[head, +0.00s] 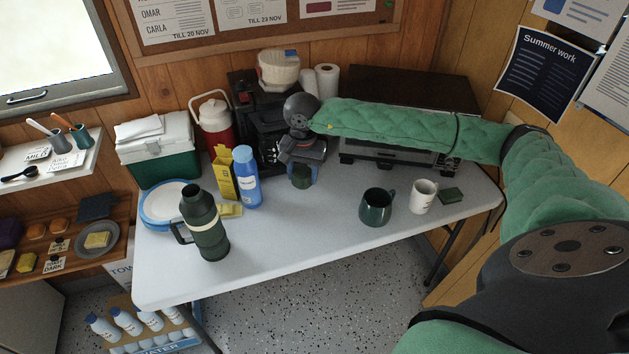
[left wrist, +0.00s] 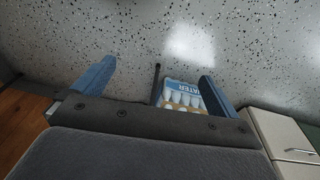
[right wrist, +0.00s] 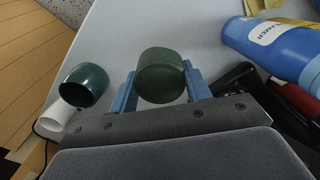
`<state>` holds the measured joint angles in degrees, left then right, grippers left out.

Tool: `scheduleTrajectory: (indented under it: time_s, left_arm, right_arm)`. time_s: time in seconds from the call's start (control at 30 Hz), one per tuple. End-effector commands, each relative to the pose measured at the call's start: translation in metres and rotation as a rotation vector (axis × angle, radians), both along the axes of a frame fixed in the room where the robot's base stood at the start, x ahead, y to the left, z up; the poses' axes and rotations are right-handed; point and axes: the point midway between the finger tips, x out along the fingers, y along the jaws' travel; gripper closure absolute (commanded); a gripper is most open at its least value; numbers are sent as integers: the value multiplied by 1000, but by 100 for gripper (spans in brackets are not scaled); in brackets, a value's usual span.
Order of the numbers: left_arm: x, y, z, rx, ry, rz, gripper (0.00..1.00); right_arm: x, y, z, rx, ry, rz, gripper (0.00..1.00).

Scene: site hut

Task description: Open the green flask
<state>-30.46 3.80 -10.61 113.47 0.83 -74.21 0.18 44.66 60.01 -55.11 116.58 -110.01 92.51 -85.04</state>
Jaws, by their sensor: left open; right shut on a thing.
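The green flask (head: 207,230) stands upright near the front left of the white table in the head view, with a dark handle, a pale band and a dark grey top. My right gripper (head: 301,168) is to its right, near the table's middle, shut on a dark green cup-like cap (head: 302,178). The cap (right wrist: 161,76) also shows between the blue fingers in the right wrist view. I cannot tell whether it touches the table. My left gripper (left wrist: 155,85) is open and empty above the speckled floor in the left wrist view; it is outside the head view.
A blue bottle (head: 246,178) and a yellow box (head: 222,173) stand between flask and right gripper. A green mug (head: 376,208) and a white mug (head: 423,197) stand right. The front middle of the table (head: 290,240) is clear.

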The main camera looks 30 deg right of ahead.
Motion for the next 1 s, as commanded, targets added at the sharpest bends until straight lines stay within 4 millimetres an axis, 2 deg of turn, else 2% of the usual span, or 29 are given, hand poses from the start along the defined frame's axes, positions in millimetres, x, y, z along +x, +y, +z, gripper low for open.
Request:
scheduleTrajectory:
  time_s: [0.03, 0.2, 0.6, 0.83, 1.0]
  left_arm:
    - [0, -1, 9, -3, -3, 1, 2]
    - [-2, -2, 44, -10, 0, 2, 2]
    - [-17, -1, 123, -21, 5, 4, 2]
    - [-26, 1, 149, -25, 8, 4, 2]
    - [-26, 1, 147, -24, 12, 4, 2]
  right_arm:
    - [-4, -9, -9, -1, 5, -41, 79]
    - [-13, -37, -22, -5, 9, -178, 79]
    - [-36, -102, -44, -27, 10, -472, 79]
    - [-43, -122, -47, -35, 6, -563, 79]
    - [-40, -123, -49, -35, 6, -582, 79]
